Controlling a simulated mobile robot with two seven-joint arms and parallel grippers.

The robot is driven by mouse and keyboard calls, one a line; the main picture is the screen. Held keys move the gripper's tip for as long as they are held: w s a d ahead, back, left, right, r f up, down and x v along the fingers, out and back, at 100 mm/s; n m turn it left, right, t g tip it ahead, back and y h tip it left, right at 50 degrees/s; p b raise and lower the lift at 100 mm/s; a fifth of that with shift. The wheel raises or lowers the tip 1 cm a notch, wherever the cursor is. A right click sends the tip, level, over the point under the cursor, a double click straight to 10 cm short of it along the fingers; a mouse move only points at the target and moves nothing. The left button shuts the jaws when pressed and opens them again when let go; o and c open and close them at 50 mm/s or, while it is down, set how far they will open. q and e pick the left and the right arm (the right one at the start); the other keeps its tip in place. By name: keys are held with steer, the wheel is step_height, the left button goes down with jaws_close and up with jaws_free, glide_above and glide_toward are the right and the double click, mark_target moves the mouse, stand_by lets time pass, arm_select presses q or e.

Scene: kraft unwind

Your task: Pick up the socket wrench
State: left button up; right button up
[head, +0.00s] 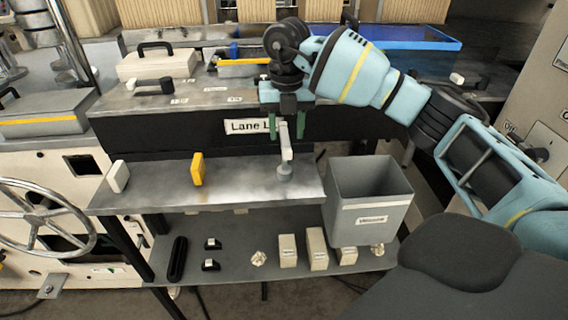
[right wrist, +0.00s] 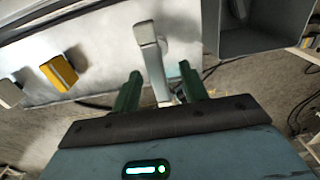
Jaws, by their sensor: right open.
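The socket wrench (head: 286,146) is a pale grey tool at the right part of the upper grey shelf. Its rounded lower end is at the shelf, and its shaft rises toward my right gripper (head: 286,132). My right gripper is open, with its green fingers on either side of the shaft. In the right wrist view the wrench (right wrist: 153,58) runs between the two open fingers (right wrist: 160,88), with visible gaps. I cannot tell how deep it reaches between them. My left gripper is not in view.
A grey bin (head: 367,183) stands just right of the wrench. A yellow block (head: 197,169) and a white block (head: 118,176) stand on the shelf (head: 240,185) to the left. A dark box front labelled "Lane" rises behind. Several small items sit on the lower shelf (head: 225,265).

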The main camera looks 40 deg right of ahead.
glide_above(285, 169)
steer(key=shift+w+d+f, duration=0.1)
steer(key=shift+w+f, duration=0.05)
steer(key=shift+f, duration=1.15)
steer(key=shift+w+d+f, duration=0.1)
steer(key=shift+f, duration=1.15)
steer(key=shift+c, duration=0.2)
jaws_close()
